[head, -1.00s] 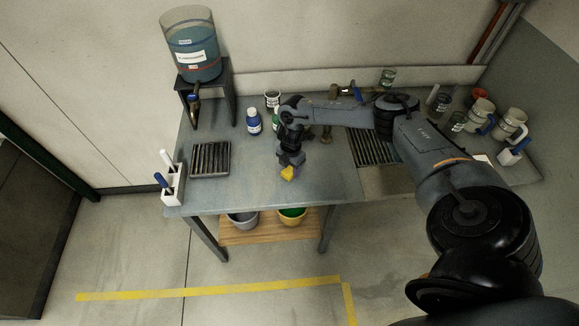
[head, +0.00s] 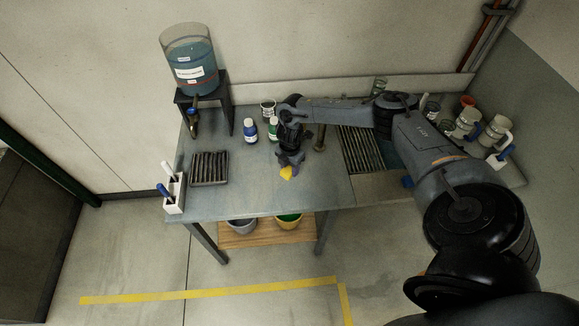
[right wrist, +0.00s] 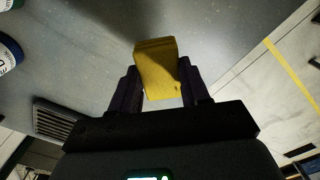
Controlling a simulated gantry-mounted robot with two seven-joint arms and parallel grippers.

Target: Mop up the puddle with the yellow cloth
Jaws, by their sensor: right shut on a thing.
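My right gripper (head: 289,162) is shut on the yellow cloth (head: 286,173), over the middle of the grey table near its front half. In the right wrist view the folded cloth (right wrist: 157,68) sits between the two dark fingers and sticks out past their tips. I cannot tell whether the cloth touches the tabletop. No puddle shows clearly; the tabletop has only faint, uneven shading. My left gripper is not in view.
A slatted rack (head: 210,168), a white pen holder (head: 174,195) and a tank (head: 190,62) on a stand are left. A grooved drainer (head: 362,150) and jugs are right.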

